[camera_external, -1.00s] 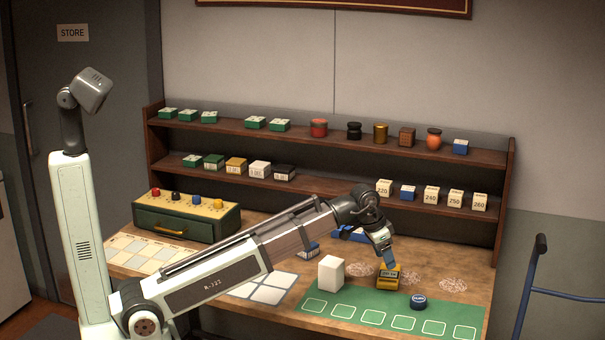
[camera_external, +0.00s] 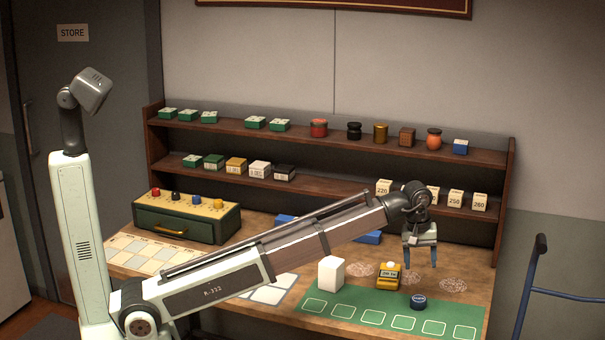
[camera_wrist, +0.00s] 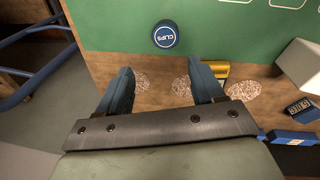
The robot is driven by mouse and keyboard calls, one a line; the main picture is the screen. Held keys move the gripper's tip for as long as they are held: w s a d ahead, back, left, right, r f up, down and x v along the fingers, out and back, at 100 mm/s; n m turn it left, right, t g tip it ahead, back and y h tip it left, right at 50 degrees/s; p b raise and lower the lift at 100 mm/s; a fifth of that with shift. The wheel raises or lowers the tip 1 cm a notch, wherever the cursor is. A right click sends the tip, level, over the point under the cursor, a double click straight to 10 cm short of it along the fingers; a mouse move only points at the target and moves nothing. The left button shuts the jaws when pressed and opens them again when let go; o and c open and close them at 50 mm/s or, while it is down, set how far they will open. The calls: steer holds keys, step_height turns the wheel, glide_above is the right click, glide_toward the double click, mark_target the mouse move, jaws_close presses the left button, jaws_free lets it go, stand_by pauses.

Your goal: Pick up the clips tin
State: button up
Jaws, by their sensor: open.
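The clips tin (camera_external: 418,302) is a small round dark-blue tin on the back edge of the green mat. In the wrist view the tin (camera_wrist: 165,35) shows its lid lettered CLIPS, just beyond my fingertips and between their lines. My gripper (camera_external: 420,264) is open and empty, fingers pointing down, above the table behind the tin and apart from it. Its two blue-grey fingers (camera_wrist: 160,72) show in the wrist view with nothing between them but table.
A yellow device (camera_external: 388,275) stands left of the tin, close to one finger in the wrist view. A white block (camera_external: 331,273) stands farther left. The green mat (camera_external: 350,311) has empty outlined squares. Behind are shelves (camera_external: 330,182) with boxes and jars.

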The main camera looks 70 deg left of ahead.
steer(key=n, duration=0.5)
glide_above(419, 299)
steer(key=s, duration=0.1)
steer(key=shift+n, duration=0.3)
step_height(419, 299, down, 9)
steer(key=shift+d+r, duration=0.1)
steer(key=shift+r, duration=0.1)
steer(key=shift+w+f, duration=0.25)
steer(key=shift+f, duration=1.05)
steer(key=shift+w+f, duration=0.2)
steer(key=shift+f, duration=1.1)
steer(key=c, duration=0.8)
steer(key=shift+r, duration=0.1)
